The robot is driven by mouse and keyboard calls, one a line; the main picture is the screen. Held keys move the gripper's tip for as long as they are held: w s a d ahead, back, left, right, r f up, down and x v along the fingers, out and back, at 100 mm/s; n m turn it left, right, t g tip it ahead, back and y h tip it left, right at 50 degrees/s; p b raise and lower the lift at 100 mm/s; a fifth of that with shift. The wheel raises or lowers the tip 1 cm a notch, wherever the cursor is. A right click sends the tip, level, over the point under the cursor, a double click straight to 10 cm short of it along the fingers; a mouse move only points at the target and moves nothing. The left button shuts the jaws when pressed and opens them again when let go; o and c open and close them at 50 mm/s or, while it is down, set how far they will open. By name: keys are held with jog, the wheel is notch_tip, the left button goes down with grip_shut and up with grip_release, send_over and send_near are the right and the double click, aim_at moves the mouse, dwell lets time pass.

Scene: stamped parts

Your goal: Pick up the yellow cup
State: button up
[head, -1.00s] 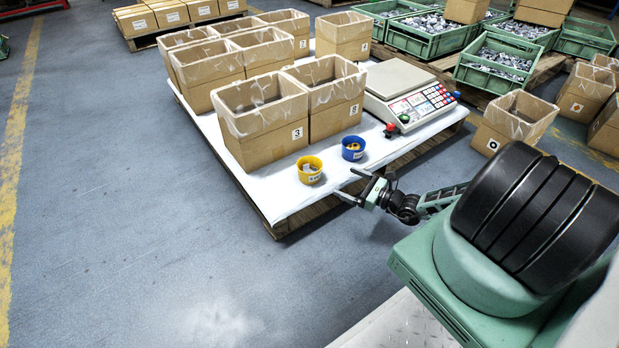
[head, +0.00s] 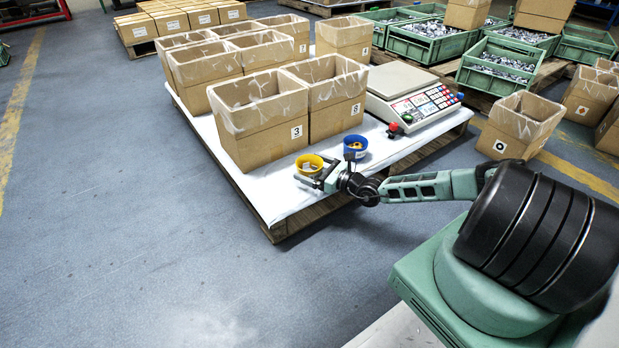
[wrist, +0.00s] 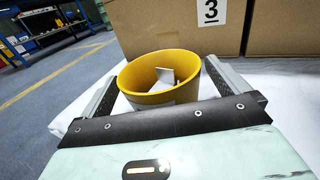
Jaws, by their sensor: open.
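The yellow cup (head: 309,163) stands upright on the white sheet near the front corner of the pallet, below the box marked 3. In the wrist view the yellow cup (wrist: 160,75) sits between my two fingers, with small pale pieces inside it. My gripper (head: 312,174) is open, with a finger on either side of the cup; it also shows in the wrist view (wrist: 160,88). Whether the fingers touch the cup I cannot tell. The lower part of the cup is hidden by my gripper.
A blue cup (head: 355,147) stands close behind and right of my gripper. The cardboard box marked 3 (head: 262,130) is just behind the yellow cup. A scale (head: 410,95) stands further right on the white-covered pallet (head: 285,203). The floor at left is clear.

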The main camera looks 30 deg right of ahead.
jog(key=shift+w+a, duration=0.2)
jog(key=shift+w, duration=0.3)
jog(key=c, duration=1)
jog(key=shift+r, duration=0.1)
